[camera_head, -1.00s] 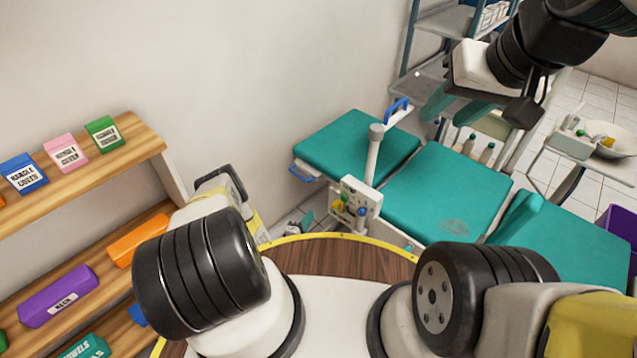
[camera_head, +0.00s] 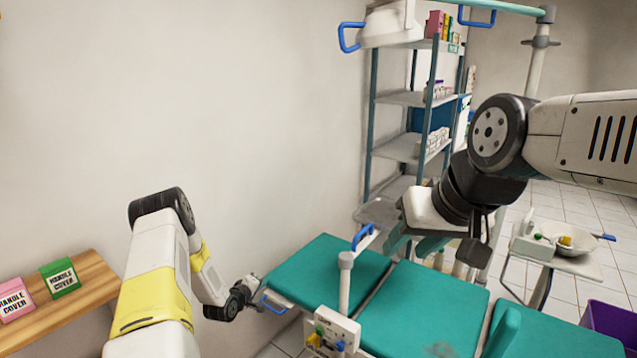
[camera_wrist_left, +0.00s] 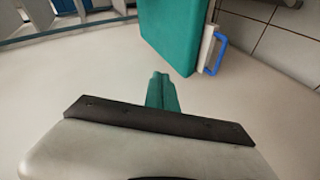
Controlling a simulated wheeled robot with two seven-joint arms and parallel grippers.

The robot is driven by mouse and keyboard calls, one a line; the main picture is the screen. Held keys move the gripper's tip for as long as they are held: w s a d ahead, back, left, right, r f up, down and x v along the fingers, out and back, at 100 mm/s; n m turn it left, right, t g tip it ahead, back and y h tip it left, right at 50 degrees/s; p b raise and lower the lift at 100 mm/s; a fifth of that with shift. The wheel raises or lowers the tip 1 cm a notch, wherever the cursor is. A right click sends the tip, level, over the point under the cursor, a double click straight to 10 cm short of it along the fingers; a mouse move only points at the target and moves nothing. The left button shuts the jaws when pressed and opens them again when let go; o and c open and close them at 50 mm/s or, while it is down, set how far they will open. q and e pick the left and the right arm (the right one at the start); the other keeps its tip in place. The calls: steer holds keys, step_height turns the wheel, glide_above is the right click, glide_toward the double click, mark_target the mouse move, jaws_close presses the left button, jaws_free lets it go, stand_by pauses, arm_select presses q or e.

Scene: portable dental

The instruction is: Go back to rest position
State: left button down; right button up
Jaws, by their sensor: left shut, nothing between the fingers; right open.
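My left arm (camera_head: 160,285) comes in at the lower left and bends down beside the wall. My left gripper (camera_wrist_left: 161,78) shows its teal fingers together and empty in the left wrist view, with the teal dental chair (camera_wrist_left: 182,35) beyond them. In the head view that gripper is small, near the blue handle at the chair's left end, and its fingertips are hard to make out. My right arm comes in from the right. My right gripper (camera_head: 420,248) hangs above the chair (camera_head: 410,310), teal fingers apart, with nothing seen between them.
A wall shelf (camera_head: 75,298) with a pink box (camera_head: 15,300) and a green box (camera_head: 60,278) is at lower left. A metal rack (camera_head: 405,97) stands behind. A side table (camera_head: 560,262) with a bowl and a purple bin (camera_head: 612,322) are at right.

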arm_select(q)
step_height(320, 180, up, 27)
steer(key=s+a+m+g+y, duration=0.1)
steer(key=s+m+g+y, duration=0.1)
steer(key=m+y, duration=0.15)
steer(key=s+d+r+m+g, duration=0.1)
steer(key=s+r+m+g, duration=0.15)
steer(key=s+r, duration=0.95)
steer(key=s+d+r+m+g+h, duration=0.1)
steer(key=s+d+r+m, duration=0.1)
steer(key=s, duration=1.1)
steer(key=s+d+r+m+h, duration=0.1)
steer(key=s+d+r, duration=0.3)
steer(key=s, duration=1)
steer(key=shift+s+r+m+g, duration=0.15)
steer(key=shift+s+m+g, duration=0.2)
steer(key=shift+m, duration=0.45)
